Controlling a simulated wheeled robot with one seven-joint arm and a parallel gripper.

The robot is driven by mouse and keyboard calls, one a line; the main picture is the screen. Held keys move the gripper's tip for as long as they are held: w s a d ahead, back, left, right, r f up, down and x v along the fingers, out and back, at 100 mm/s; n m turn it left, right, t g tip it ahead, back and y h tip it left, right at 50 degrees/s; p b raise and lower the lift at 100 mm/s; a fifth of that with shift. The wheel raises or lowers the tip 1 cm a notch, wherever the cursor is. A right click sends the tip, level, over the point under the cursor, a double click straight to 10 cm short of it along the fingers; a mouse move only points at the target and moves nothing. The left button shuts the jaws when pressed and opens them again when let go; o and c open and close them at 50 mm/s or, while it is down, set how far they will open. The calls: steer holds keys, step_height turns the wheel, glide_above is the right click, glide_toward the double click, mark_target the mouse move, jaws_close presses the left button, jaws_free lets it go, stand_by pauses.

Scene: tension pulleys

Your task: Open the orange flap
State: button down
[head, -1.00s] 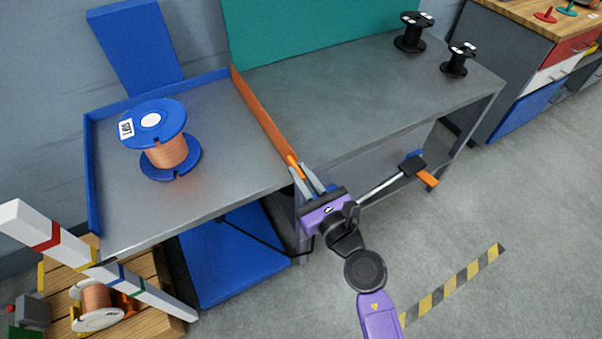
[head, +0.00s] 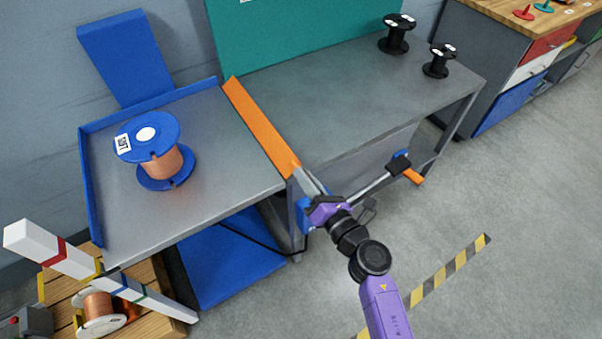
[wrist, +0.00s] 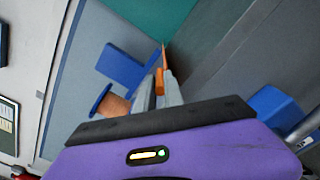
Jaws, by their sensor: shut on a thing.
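The orange flap (head: 258,122) is a long strip along the right edge of the grey tray area, left of the bare table top. In the head view it leans to the right, its broad face showing. My gripper (head: 301,173) is shut on the flap's near end, at the table's front edge. In the wrist view the gripper's fingers (wrist: 158,92) close around the orange flap (wrist: 160,75), which runs away from the camera. The exact contact between fingertips and flap is small in the head view.
A blue spool with copper wire (head: 165,163) stands on the tray area, left of the flap. Two black spools (head: 397,36) stand at the table's far right. A lever with an orange end (head: 413,177) sticks out in front. A white striped bar (head: 75,262) is at lower left.

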steer(key=shift+w+d+f+m+p, duration=0.15)
steer(key=shift+d+f+m+p, duration=0.25)
steer(key=shift+m, duration=0.7)
steer(key=shift+w+d+f+m+p, duration=0.15)
steer(key=shift+f+m, duration=0.3)
steer(key=shift+m, duration=0.65)
steer(key=shift+w+d+f+m+p, duration=0.15)
steer(key=shift+f+m+p, duration=0.25)
steer(key=shift+m, duration=0.7)
steer(key=c, duration=1.5)
jaws_free()
steer(key=shift+o, duration=0.2)
steer(key=p+v, duration=0.1)
steer(key=v, duration=0.6)
steer(key=shift+s+d, duration=0.2)
steer(key=shift+s, duration=0.15)
